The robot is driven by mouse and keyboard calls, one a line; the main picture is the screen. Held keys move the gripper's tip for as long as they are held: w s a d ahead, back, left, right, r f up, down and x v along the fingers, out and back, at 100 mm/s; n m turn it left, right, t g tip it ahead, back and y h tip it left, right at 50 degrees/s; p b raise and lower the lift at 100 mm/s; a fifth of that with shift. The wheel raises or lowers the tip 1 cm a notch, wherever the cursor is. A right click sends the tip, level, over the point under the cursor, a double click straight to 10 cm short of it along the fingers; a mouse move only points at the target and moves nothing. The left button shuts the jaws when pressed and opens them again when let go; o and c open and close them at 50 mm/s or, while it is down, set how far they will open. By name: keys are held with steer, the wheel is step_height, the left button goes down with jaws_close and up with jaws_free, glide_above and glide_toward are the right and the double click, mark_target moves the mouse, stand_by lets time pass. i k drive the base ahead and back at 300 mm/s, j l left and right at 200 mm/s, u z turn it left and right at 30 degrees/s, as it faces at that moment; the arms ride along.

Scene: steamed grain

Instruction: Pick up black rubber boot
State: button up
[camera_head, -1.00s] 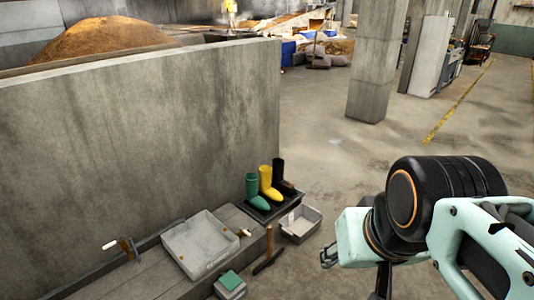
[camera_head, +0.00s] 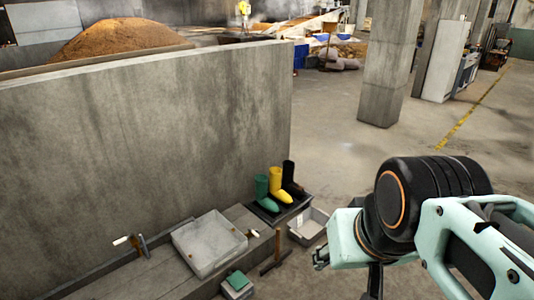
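The black rubber boot (camera_head: 289,178) stands upright on a dark tray (camera_head: 266,213) at the end of the concrete wall. It is the rightmost of three boots, beside a yellow boot (camera_head: 277,187) and a green boot (camera_head: 262,190). The yellow boot is close against its left side. My gripper (camera_head: 320,258) is at the lower right of the view, to the right of and below the boots in the picture, and apart from them. It is small and seen from the side, so I cannot tell whether its fingers are open or shut.
A grey bin (camera_head: 307,226) stands on the floor just right of the boot tray. A shallow grey basin (camera_head: 208,243) sits on the concrete ledge, with a hammer-like tool (camera_head: 276,257) leaning nearby. A concrete wall (camera_head: 150,150) closes the left. Open floor lies right of the boots.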

mark_target(291, 188)
steer(key=i+l+z, duration=0.1)
steer(key=i+z, duration=0.4)
steer(key=i, duration=0.2)
steer(key=i+j+z, duration=0.15)
steer(key=i+z, duration=0.35)
steer(key=i, duration=0.25)
steer(key=i+z, duration=0.3)
steer(key=i, duration=0.2)
steer(key=i+z, duration=0.25)
steer(key=i, duration=1.45)
steer(key=i+u, duration=0.15)
steer(key=i, duration=0.4)
steer(key=i+l+u, duration=0.15)
steer(key=i, duration=0.45)
steer(key=i+u, duration=0.4)
steer(key=i+l+u, duration=0.1)
steer(key=i+u, duration=0.3)
steer(key=i, duration=0.1)
